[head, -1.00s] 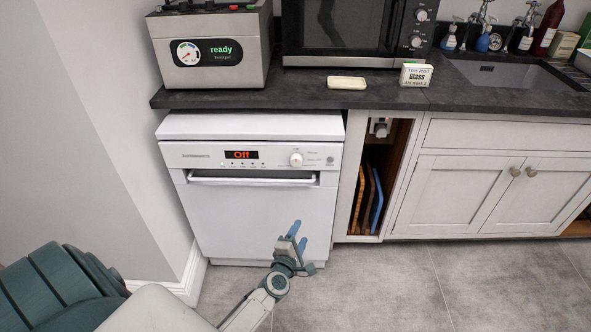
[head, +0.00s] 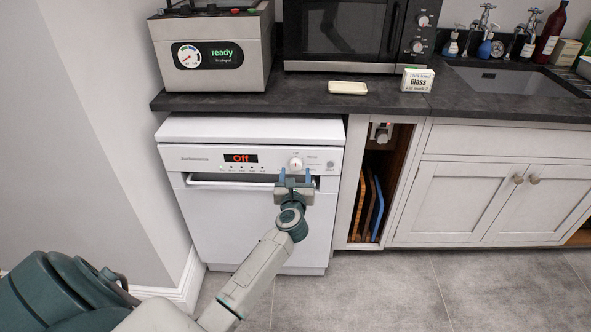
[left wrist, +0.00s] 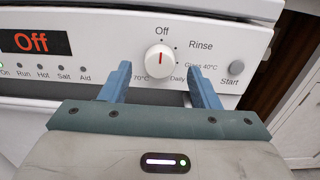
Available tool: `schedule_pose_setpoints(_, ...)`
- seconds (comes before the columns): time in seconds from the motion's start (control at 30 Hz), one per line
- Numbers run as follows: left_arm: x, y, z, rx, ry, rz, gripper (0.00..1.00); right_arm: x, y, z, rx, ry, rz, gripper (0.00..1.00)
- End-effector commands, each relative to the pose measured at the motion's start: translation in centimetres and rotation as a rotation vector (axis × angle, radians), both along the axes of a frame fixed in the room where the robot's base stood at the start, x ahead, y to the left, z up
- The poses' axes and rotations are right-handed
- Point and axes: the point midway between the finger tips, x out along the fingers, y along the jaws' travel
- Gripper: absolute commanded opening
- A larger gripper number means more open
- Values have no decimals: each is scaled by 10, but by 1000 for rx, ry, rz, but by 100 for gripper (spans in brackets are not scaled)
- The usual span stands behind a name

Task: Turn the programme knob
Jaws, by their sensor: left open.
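The programme knob (head: 296,163) is a round white dial on the dishwasher's (head: 225,222) control panel. In the left wrist view the knob (left wrist: 160,61) has a red mark pointing up, towards the label "Off"; "Rinse", "Glass 40°C", "Daily" and "70°C" are printed around it. The display (left wrist: 36,41) reads "Off" in red. My left gripper (head: 296,174) is open and empty, just below and in front of the knob. In the left wrist view its blue fingertips (left wrist: 160,72) stand to either side of the knob's lower part, apart from it. My right gripper is not in view.
The dishwasher's door handle (head: 230,181) runs just below the panel, close to my left gripper. A Start button (left wrist: 236,67) sits right of the knob. The dark worktop (head: 300,102) above bears a soap dish and a small sign. The floor in front is clear.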

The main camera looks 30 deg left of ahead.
Motion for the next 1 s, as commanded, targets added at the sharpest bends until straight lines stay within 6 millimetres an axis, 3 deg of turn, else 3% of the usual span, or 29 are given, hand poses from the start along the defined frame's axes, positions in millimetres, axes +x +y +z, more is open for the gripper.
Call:
schedule_pose_setpoints(0.2,21,13,0,1,0,-1,56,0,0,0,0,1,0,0)
schedule_pose_setpoints(0.53,24,15,0,1,1,-2,56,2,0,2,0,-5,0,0)
schedule_pose_setpoints(0.57,24,15,0,1,1,-2,54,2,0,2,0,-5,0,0)
schedule_pose_setpoints(0.77,24,15,0,1,1,-2,15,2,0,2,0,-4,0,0)
schedule_pose_setpoints(1.0,24,14,0,10,7,-2,12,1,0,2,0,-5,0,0)
